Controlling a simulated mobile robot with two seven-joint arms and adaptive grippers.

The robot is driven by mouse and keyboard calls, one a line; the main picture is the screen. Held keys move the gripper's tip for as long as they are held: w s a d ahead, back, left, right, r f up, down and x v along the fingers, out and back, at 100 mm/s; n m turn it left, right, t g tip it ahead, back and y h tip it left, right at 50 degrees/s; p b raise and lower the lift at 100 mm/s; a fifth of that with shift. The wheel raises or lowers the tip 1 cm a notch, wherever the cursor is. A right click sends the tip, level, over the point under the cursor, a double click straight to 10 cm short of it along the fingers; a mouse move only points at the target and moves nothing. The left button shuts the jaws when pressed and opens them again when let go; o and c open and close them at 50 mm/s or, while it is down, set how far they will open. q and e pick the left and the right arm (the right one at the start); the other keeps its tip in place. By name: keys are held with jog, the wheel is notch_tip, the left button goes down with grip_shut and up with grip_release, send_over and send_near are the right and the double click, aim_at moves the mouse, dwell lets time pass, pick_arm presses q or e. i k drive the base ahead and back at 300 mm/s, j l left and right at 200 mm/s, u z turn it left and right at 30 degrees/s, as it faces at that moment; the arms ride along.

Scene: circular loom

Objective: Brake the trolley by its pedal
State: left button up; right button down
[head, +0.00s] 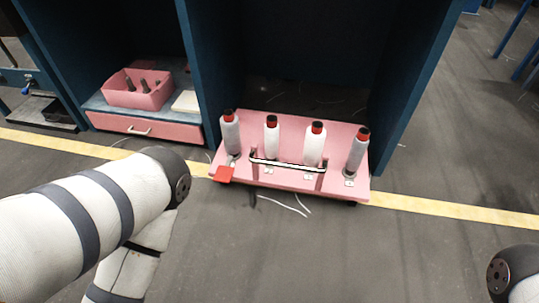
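The trolley (285,184) is a low pink platform standing on the floor in the bay ahead, across the yellow line. A grey-white push bar (288,164) rises at its near edge. Several white bobbins with red and black tops, such as one bobbin (271,136), stand upright on it. The red pedal (223,174) sticks out at the trolley's near left corner. Whether it is pressed down I cannot tell. My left arm reaches in from the left, apart from the trolley, and its gripper is out of the picture. Only a bit of my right arm shows at the lower right.
Blue frame posts (201,75) flank the bay. Left of it, a pink bin (138,89) with tools sits above a pink drawer (148,127). Loose white threads (283,206) lie on the floor before the trolley. The grey floor in front is otherwise clear.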

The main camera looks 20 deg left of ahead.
aim_at(224, 174)
jog(key=i+l+u, duration=0.1)
jog(key=i+u, duration=0.35)
jog(key=i+l+u, duration=0.3)
jog(key=u, duration=0.15)
jog(key=i, duration=0.1)
